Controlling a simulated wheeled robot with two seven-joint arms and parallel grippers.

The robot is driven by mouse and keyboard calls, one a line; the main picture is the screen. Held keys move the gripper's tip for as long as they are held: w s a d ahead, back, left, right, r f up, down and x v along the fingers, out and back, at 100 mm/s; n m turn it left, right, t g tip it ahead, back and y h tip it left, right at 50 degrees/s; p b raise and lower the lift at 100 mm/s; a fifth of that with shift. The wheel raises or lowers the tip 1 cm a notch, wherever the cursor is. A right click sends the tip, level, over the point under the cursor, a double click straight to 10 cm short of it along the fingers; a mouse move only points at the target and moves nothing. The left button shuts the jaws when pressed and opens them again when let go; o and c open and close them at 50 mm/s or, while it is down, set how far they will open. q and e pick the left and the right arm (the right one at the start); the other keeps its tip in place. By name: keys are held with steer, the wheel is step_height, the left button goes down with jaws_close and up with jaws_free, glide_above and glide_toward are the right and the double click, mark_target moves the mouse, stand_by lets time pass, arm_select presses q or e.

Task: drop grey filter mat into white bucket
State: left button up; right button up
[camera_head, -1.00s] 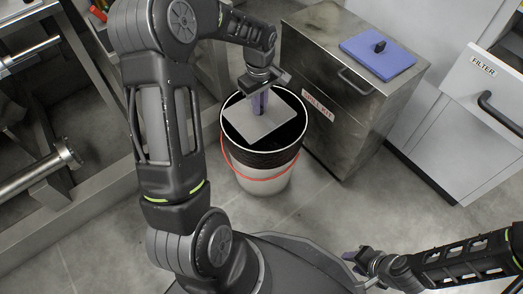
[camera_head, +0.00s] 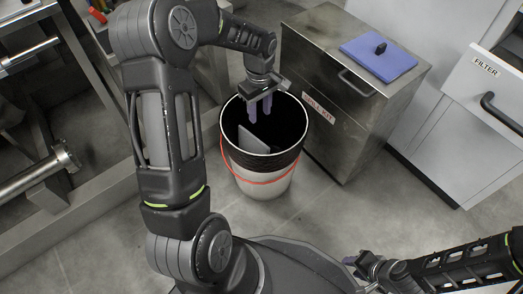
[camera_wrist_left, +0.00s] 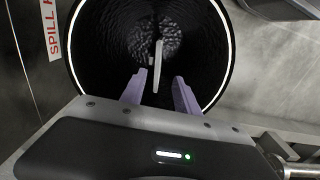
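The grey filter mat (camera_head: 253,139) is inside the white bucket (camera_head: 262,184), tilted on edge below the rim; the left wrist view shows it as a thin edge-on strip (camera_wrist_left: 157,66). The bucket has a black lining and a red handle. My left gripper (camera_head: 260,112) is above the bucket's opening with its fingers spread, and the mat is apart from them. In the left wrist view its two purple fingers (camera_wrist_left: 158,88) are wide apart with nothing between them. My right gripper (camera_head: 355,262) is low at the right, away from the bucket; its finger gap is too small to judge.
A metal spill kit cabinet (camera_head: 345,100) stands close to the right of the bucket, with a blue pad (camera_head: 378,56) on top. A white filter drawer (camera_head: 487,90) is at the far right. Metal framing (camera_head: 75,222) stands at the left. The floor in front is clear.

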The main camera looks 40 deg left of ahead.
arm_select(q)
steer(key=shift+r, duration=0.1)
step_height(320, 180, up, 8)
steer(key=p, duration=0.3)
steer(key=shift+f, duration=0.2)
stand_by(0.7)
